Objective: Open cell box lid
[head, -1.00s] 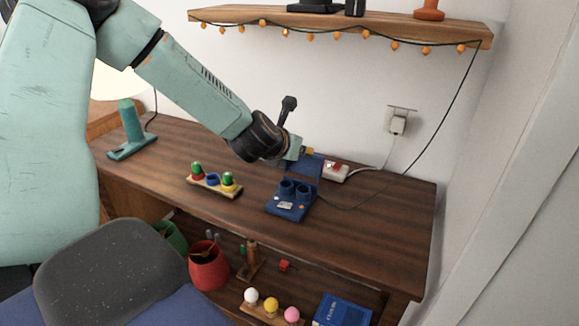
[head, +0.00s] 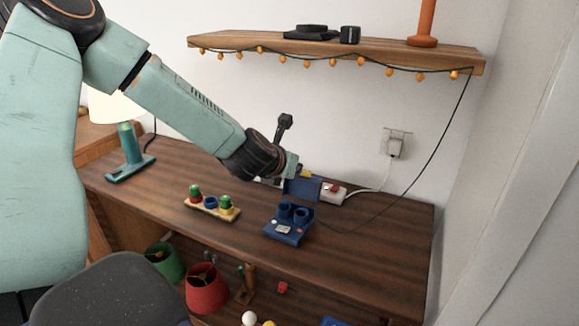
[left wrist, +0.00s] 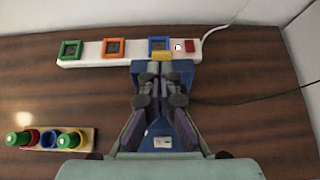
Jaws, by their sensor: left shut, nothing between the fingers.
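The blue cell box (head: 289,224) stands on the wooden desk, with two round blue cups on top. Its blue lid (head: 303,188) stands raised behind the cups, with a yellow tab (head: 305,174) at its top edge. In the left wrist view the lid (left wrist: 192,72) lies beyond my fingers and the yellow tab (left wrist: 162,56) shows past them. My left gripper (head: 295,168) is shut and empty, just left of and above the tab. In the left wrist view its fingers (left wrist: 160,84) hide much of the box. My right gripper is in no view.
A white power strip (left wrist: 93,50) with coloured sockets lies behind the box; its cable runs to the wall outlet (head: 395,148). A wooden holder (head: 212,209) with coloured pegs stands left of the box. A lamp (head: 128,145) stands further left. A shelf (head: 370,51) hangs above.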

